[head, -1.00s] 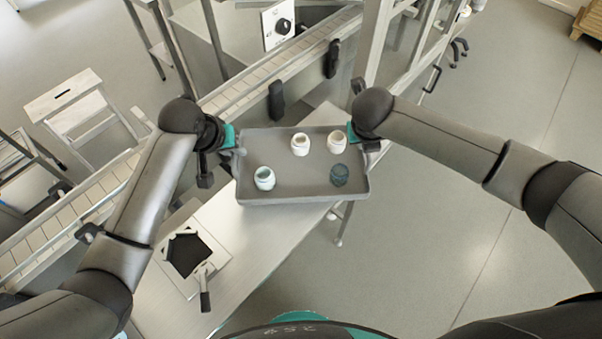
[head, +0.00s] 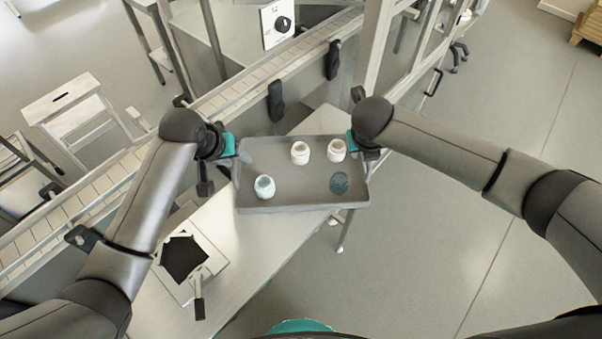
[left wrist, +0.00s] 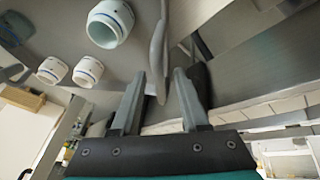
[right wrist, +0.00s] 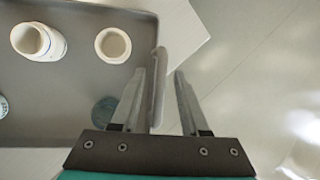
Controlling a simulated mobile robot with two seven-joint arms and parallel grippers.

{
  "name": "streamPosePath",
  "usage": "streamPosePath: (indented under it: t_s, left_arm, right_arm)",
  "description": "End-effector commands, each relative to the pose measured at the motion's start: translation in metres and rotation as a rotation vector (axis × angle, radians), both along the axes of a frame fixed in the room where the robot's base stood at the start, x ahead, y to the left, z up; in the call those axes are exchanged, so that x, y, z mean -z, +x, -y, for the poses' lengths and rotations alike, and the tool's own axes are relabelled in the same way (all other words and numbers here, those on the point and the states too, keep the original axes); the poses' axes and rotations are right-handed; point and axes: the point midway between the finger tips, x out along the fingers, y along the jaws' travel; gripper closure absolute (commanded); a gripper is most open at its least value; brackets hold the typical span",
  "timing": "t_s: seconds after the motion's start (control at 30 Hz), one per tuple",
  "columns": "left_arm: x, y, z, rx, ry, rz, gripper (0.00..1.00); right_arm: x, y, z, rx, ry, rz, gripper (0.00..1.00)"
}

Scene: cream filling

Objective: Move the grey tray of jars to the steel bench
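The grey tray (head: 290,203) is over the far end of the steel bench (head: 240,250); I cannot tell whether it rests on the bench. Three whitish jars, (head: 265,187), (head: 300,153) and (head: 336,150), stand upright in it, with a dark blue round piece (head: 339,183) at the near right. My left gripper (head: 236,154) is at the tray's left end. In the left wrist view its spread fingers (left wrist: 160,78) straddle the tray wall with gaps. My right gripper (head: 357,150) is at the right end; its fingers (right wrist: 161,78) also stand apart around the wall.
A white-framed black item (head: 183,257) with a handle lies on the bench, left of the tray. A conveyor (head: 250,85) with dark uprights runs behind. A white stool (head: 75,110) stands far left. Open floor (head: 450,250) lies to the right.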

Motion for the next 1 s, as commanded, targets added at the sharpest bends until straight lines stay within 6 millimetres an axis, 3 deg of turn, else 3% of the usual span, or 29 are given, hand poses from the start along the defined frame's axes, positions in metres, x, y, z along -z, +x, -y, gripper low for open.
streamPosePath:
  t_s: [0.37, 1.0]
  left_arm:
    - [-0.01, -0.003, -0.002, 0.0, -0.001, 0.002, 0.56]
    - [-0.099, -0.041, -0.021, -0.001, 0.0, 0.003, 0.56]
  right_arm:
    - [0.0, 0.0, 0.0, 0.0, 0.0, 0.0, 0.55]
    - [0.0, 0.0, 0.0, 0.0, 0.0, 0.0, 0.55]
